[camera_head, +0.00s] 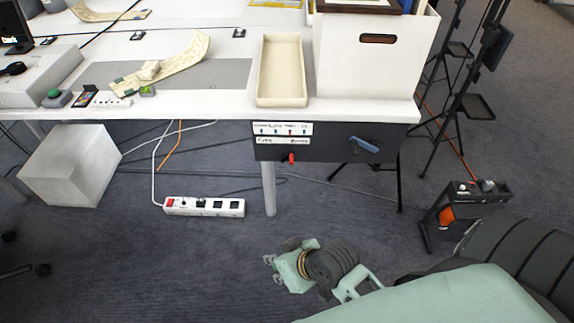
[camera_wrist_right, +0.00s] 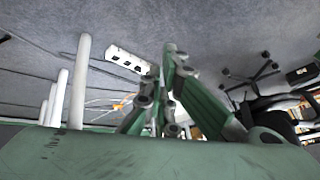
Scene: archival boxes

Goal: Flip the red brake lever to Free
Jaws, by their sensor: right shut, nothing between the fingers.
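The small red brake lever (camera_head: 291,158) hangs at the lower edge of a dark panel (camera_head: 330,140) under the table's front edge, in the head view. A white label strip (camera_head: 283,141) is just above it; its small text is hard to read. My right gripper (camera_head: 269,266) is below the panel, over the floor, well apart from the lever. Its fingers are shut and empty; they also show in the right wrist view (camera_wrist_right: 166,90), where the lever cannot be made out. My left gripper is not in view.
A blue handle (camera_head: 364,145) sticks out of the panel right of the lever. A table leg (camera_head: 269,188) stands below. A white power strip (camera_head: 204,206) lies on the floor with cables. Tripod stands (camera_head: 440,90) and a black device (camera_head: 470,195) are at the right.

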